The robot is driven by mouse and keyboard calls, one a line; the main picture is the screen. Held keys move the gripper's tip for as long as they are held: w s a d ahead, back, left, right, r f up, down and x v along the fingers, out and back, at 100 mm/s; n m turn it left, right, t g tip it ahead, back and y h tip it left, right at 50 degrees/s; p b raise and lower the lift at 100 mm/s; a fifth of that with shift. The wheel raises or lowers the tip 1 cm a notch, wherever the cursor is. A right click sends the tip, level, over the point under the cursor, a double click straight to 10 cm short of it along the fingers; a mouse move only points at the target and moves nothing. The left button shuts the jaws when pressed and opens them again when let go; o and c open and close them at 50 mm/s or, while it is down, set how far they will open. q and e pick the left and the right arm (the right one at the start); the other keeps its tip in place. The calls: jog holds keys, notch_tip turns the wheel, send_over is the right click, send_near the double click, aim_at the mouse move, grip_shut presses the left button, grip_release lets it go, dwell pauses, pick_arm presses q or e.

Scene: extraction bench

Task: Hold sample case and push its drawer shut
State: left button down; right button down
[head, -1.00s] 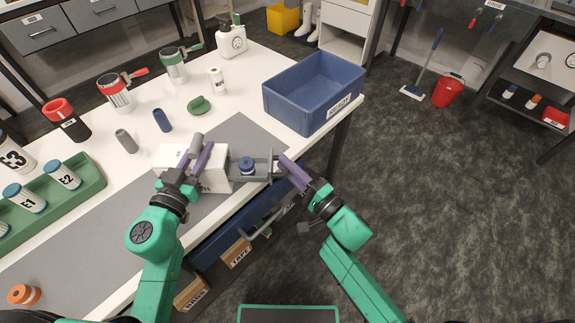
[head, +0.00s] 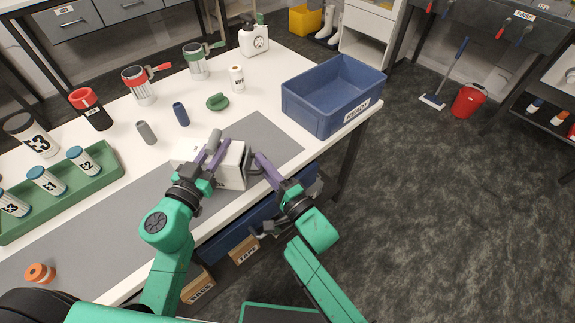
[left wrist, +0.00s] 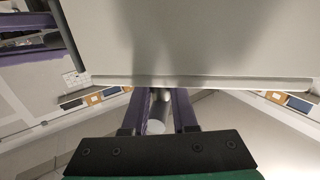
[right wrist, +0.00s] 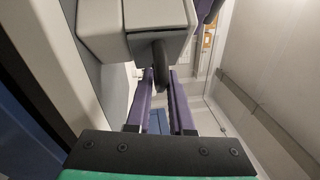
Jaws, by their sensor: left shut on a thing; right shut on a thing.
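The white sample case (head: 236,175) stands on the grey mat of the bench in the head view. My left gripper (head: 219,146) is shut on the grey handle (head: 215,135) on top of the case; this grey cylinder also shows between the fingers in the left wrist view (left wrist: 158,108). My right gripper (head: 259,159) is at the case's right end, shut on the dark drawer handle (right wrist: 160,65). The grey drawer front (right wrist: 158,46) sits at the case's end. I cannot tell whether it is fully flush. The drawer's inside and contents are hidden.
A blue bin (head: 325,110) stands at the bench's right corner. A green rack (head: 95,170) with labelled jars is at left.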

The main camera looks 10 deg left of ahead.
pick_arm(q)
jog(key=shift+f, duration=0.15)
pick_arm(e)
jog(key=shift+a+r, duration=0.25)
jog(key=shift+a, duration=0.3)
pick_arm(q)
jog(key=shift+d, duration=0.1)
pick_arm(e)
jog(key=c, duration=0.8)
grip_release()
jog(key=shift+c, duration=0.2)
jog(key=shift+s+f, duration=0.1)
jog(key=shift+f, duration=0.05)
jog(key=shift+d+f, duration=0.1)
jog(key=shift+s+d+f, duration=0.1)
jog(key=shift+s+d, duration=0.1)
jog(key=shift+d, duration=0.05)
jog(key=v, duration=1.1)
